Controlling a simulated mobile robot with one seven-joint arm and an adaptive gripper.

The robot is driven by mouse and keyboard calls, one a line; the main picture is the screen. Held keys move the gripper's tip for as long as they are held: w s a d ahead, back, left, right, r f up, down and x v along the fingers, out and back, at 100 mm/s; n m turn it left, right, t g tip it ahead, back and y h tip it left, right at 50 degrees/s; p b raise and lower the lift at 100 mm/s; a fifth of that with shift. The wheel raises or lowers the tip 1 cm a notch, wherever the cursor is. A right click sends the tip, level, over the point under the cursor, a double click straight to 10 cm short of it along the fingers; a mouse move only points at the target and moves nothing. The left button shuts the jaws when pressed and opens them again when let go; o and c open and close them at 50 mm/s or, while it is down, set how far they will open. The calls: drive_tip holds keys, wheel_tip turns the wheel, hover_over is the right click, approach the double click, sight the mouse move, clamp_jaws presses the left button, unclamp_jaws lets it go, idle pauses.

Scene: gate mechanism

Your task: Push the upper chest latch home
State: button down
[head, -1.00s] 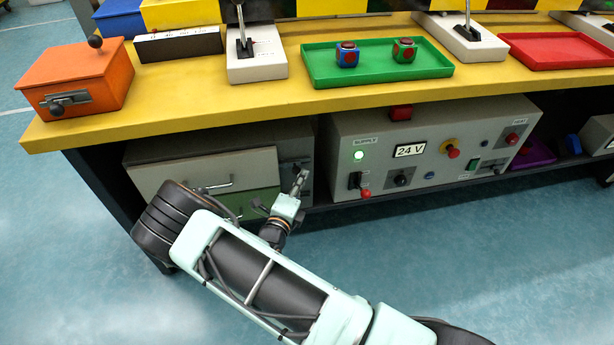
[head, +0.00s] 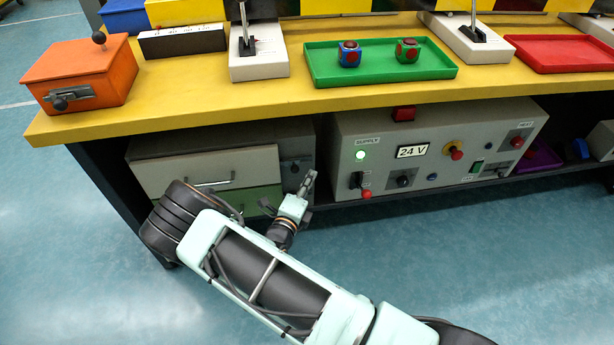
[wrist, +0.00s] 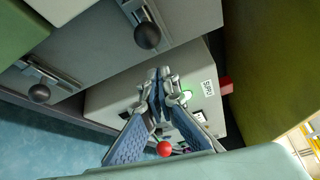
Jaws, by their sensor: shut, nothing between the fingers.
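The grey chest (head: 235,135) stands under the bench, with a pale upper drawer (head: 165,178) and a green lower drawer. The upper latch, a metal bar with a dark ball knob (wrist: 147,35), shows at the top of the wrist view. In the head view it is a small dark shape (head: 294,164) right of the upper drawer. The lower latch knob (wrist: 39,93) is at left in the wrist view. My gripper (head: 312,176) is shut and empty, in front of the chest's right edge. Its fingertips (wrist: 160,74) appear apart from the upper knob. How far the upper latch is in cannot be told.
The grey 24 V supply box (head: 430,125) stands right of the chest, with a red-ended lever (head: 365,192) near my gripper. The yellow bench top (head: 200,98) overhangs both. An orange box (head: 80,75) with its own latch sits on it. The floor in front is clear.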

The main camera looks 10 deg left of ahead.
drive_tip(key=d+p+v, duration=0.1)
drive_tip(key=p+v, duration=0.1)
drive_tip(key=v, duration=0.7)
drive_tip(key=shift+s+p, duration=0.35)
drive_tip(key=shift+s, duration=0.15)
drive_tip(key=shift+a, duration=0.1)
